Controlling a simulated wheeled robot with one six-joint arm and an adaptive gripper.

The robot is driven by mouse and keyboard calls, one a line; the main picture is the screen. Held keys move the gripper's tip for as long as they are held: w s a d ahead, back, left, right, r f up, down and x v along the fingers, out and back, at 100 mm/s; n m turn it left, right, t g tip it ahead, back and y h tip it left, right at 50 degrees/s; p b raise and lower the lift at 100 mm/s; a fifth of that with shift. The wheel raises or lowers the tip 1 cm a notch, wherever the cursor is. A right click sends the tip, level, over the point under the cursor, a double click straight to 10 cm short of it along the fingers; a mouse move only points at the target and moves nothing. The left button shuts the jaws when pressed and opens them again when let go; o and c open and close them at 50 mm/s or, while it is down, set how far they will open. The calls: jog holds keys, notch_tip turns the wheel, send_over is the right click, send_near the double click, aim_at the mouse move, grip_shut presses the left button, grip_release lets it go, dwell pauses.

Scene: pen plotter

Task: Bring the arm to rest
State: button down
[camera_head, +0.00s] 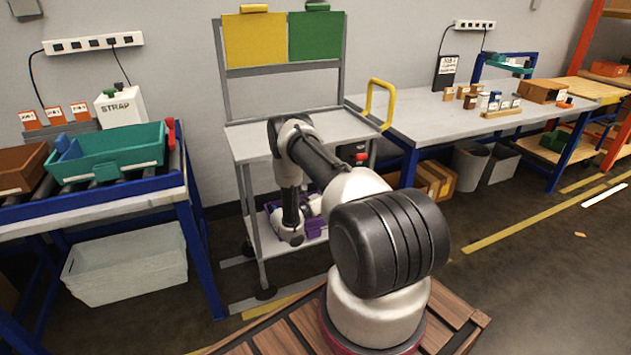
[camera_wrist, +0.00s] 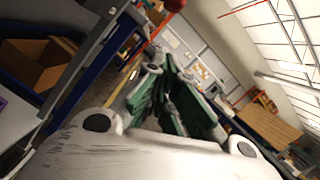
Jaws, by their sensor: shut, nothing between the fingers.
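My gripper (camera_wrist: 160,68) shows in the wrist view, with green-and-grey fingers drawn together and nothing between them. In the head view my arm is bent over the wooden-topped base, and its wrist end hangs in front of the grey cart (camera_head: 247,185). The gripper itself cannot be made out clearly there. The wrist view is tilted, looking across the room with the fingers clear of any surface.
A teal tray (camera_head: 108,158) sits on the left bench. A grey work table (camera_head: 425,120) stands at right with small blocks on it. The cart has a yellow handle (camera_head: 388,90) and purple items (camera_head: 316,228) low down. Open floor lies at right.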

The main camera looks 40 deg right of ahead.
jog(key=s+f+m+g+y, duration=0.4)
jog(key=s+m+g, duration=0.1)
jog(key=s, duration=0.5)
jog(key=s+a+r+m+g+y, duration=0.2)
jog(key=s+r+m+g+y, duration=0.1)
jog(key=s+r+m, duration=0.1)
jog(key=s+a+r+m+t+y, duration=0.4)
jog(key=a+r, duration=0.5)
jog(key=r, duration=0.5)
jog(key=s+a+r+m+t+y, duration=0.4)
jog(key=s+a+r+t, duration=0.2)
jog(key=r, duration=0.8)
jog(key=s+a+r+m+t+y, duration=0.4)
jog(key=a+r, duration=0.7)
jog(key=r, duration=0.3)
jog(key=shift+s+a+m+t+y, duration=0.3)
jog(key=shift+s+m+t+y, duration=0.1)
jog(key=shift+s+m+y, duration=0.2)
